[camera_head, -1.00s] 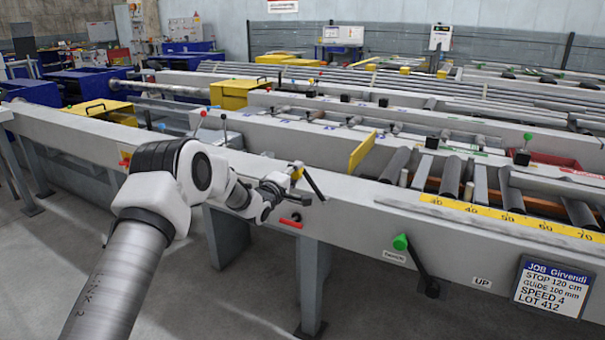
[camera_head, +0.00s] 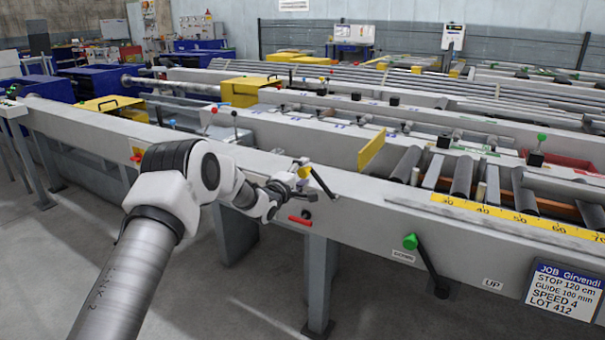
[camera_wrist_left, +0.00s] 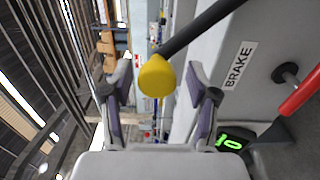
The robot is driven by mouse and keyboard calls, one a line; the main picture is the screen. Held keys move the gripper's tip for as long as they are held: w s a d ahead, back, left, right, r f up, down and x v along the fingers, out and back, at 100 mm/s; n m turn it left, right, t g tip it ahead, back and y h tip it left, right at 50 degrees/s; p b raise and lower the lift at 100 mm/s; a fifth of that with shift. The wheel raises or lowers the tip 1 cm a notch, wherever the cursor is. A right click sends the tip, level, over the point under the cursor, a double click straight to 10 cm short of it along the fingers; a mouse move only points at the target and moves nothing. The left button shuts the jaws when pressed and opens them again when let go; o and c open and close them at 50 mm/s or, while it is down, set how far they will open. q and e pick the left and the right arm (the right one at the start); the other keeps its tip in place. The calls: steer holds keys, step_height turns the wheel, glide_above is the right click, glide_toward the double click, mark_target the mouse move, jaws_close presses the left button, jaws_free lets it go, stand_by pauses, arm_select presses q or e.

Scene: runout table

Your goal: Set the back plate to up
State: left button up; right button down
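A lever with a green knob (camera_head: 410,241) is on the front beam at the right, tilted up and left towards a small label (camera_head: 403,256) too small to read surely. A label reading UP (camera_head: 492,283) is right of its pivot. A yellow upright plate (camera_head: 371,150) stands across the rollers; I cannot tell if it is the back plate. My left gripper (camera_head: 294,181) is at another lever with a yellow knob (camera_head: 304,171). In the left wrist view the fingers (camera_wrist_left: 157,100) are open, with this yellow knob (camera_wrist_left: 157,77) between or just beyond them, apart from both. My right gripper is not in view.
A BRAKE label (camera_wrist_left: 239,65) is beside the yellow-knobbed lever. A red handle (camera_head: 299,221) sits below it. A job sign (camera_head: 563,291) hangs on the beam at the right. A yellow scale (camera_head: 510,216) runs along the rollers. Open floor (camera_head: 380,318) lies before the beam.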

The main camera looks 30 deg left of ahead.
arm_select(q)
steer(key=s, duration=1.2)
steer(key=shift+a, duration=0.2)
